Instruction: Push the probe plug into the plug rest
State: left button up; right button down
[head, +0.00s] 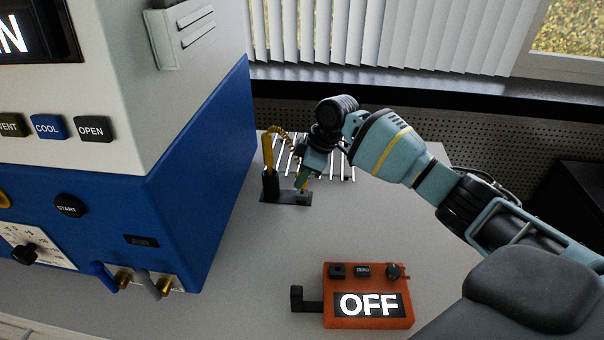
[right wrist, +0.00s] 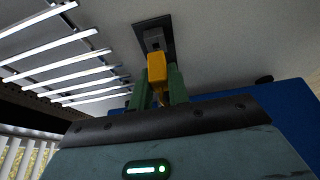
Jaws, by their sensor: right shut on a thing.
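My right gripper (head: 302,182) points down over the right part of a small dark plate with holders on the bench. Its green fingers are shut on the yellow probe plug (right wrist: 157,68). In the right wrist view the plug sits between both fingers (right wrist: 158,88), in front of a grey block on the dark plate. The plug rest (head: 290,198) appears to be part of this plate. I cannot tell whether the plug is seated or just above it. The yellow probe (head: 268,150) stands upright in a black holder at the plate's left end, with a coiled yellow cable. My left gripper is out of view.
A tall blue and white press (head: 205,130) stands close on the left. A white slatted rack (head: 340,168) lies behind the plate. An orange meter (head: 368,270) reading OFF sits in front. The bench (head: 255,250) between plate and meter is clear.

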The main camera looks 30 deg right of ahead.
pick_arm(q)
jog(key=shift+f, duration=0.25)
pick_arm(e)
jog(key=shift+f, duration=1)
jog(key=c, duration=1.3)
grip_release()
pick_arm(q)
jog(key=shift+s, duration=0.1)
pick_arm(e)
jog(key=shift+o, duration=0.2)
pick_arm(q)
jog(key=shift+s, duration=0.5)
pick_arm(e)
jog(key=v, duration=0.7)
jog(key=shift+r, duration=0.35)
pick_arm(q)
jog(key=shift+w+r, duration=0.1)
pick_arm(e)
jog(key=shift+d, duration=0.15)
